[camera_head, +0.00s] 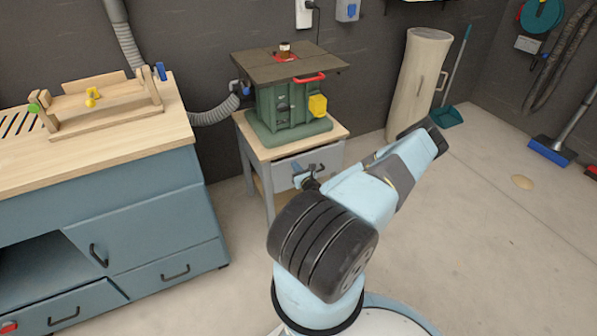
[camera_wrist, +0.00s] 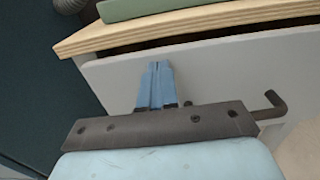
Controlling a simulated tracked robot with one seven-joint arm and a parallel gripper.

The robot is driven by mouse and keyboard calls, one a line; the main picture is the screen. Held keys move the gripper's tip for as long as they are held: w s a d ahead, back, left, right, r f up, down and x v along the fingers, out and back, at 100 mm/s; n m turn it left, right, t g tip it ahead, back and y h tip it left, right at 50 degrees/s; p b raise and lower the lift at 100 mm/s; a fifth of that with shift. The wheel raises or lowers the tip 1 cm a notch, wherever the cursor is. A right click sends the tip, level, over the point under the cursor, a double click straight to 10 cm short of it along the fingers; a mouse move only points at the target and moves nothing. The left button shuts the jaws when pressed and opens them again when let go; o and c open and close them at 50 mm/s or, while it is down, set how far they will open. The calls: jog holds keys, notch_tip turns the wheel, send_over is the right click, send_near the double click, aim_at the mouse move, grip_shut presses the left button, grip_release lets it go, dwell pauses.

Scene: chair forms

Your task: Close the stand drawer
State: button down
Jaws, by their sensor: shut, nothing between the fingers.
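The stand (camera_head: 253,150) has a pale wooden top and grey sides, and stands against the wall in the head view. Its grey drawer front (camera_head: 329,157) faces me; in the wrist view the drawer front (camera_wrist: 222,70) fills the middle. A dark gap shows between the drawer's upper edge and the stand top (camera_wrist: 205,24), so the drawer is partly open. A dark bar handle (camera_wrist: 272,105) is partly hidden behind my wrist plate. My gripper (camera_wrist: 157,68) has its blue fingers together and empty, at the drawer front; I cannot tell whether they touch it. My arm partly covers the drawer in the head view.
A green machine (camera_head: 290,105) with a dark table sits on the stand. A blue workbench (camera_head: 150,220) stands to the left, with a grey hose (camera_head: 212,112) behind. A beige cylinder (camera_head: 415,80) stands to the right. The floor at right is mostly clear.

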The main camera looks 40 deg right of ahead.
jog(key=shift+w, duration=0.15)
jog(key=shift+x, duration=1.25)
jog(key=shift+r, duration=0.25)
jog(key=v, duration=1.4)
jog(key=shift+s+f, duration=0.3)
jog(key=shift+s, duration=0.05)
jog(key=shift+a, duration=0.15)
